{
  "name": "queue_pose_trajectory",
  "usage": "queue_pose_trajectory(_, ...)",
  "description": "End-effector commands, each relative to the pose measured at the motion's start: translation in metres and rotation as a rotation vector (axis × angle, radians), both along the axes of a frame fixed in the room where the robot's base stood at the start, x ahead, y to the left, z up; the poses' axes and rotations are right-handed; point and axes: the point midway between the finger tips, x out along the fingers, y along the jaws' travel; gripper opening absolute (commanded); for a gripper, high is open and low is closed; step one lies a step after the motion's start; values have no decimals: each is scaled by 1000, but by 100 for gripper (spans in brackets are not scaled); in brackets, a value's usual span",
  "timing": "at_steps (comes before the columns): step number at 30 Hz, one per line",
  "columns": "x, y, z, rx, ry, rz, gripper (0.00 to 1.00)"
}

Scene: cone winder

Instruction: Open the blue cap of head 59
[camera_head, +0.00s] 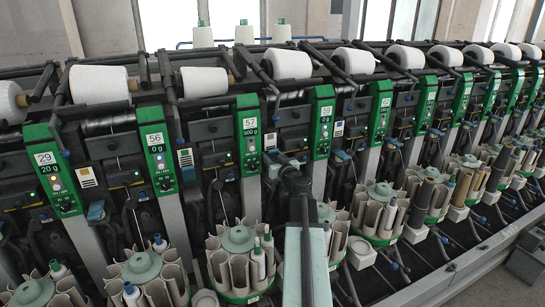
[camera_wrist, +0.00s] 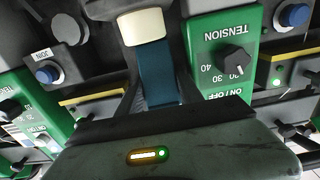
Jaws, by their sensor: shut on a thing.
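The green panel (camera_head: 322,120) with the number 59 stands right of my gripper (camera_head: 287,162) in the head view. My gripper is at the front of the machine, between this panel and panel 57 (camera_head: 249,135). In the wrist view, a dark blue cap (camera_wrist: 157,78) with a cream end piece (camera_wrist: 143,26) stands between my dark fingers (camera_wrist: 155,92). My gripper is shut on this cap. In the head view my gripper and arm hide most of it. The tension knob panel (camera_wrist: 225,50) appears upside down beside it.
White yarn cones (camera_head: 288,64) line the top of the machine. Round carriers (camera_head: 238,240) with tubes stand low in front, close to my arm on both sides. Blue buttons (camera_wrist: 293,15) sit near my gripper. Dark rods and levers crowd the space between the panels.

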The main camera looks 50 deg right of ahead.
Motion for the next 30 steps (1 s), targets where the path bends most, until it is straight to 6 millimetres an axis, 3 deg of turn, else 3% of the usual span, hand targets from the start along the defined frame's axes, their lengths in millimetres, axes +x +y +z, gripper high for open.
queue_pose_trajectory(3,-12,5,-12,0,2,0,0)
queue_pose_trajectory(11,-12,5,-10,-1,3,0,0)
queue_pose_trajectory(12,-12,5,-10,-1,3,0,54)
queue_pose_trajectory(14,-12,4,-10,-1,3,0,65)
queue_pose_trajectory(24,-15,5,-10,-1,1,-1,65)
queue_pose_trajectory(30,-39,16,-10,-1,1,-2,65)
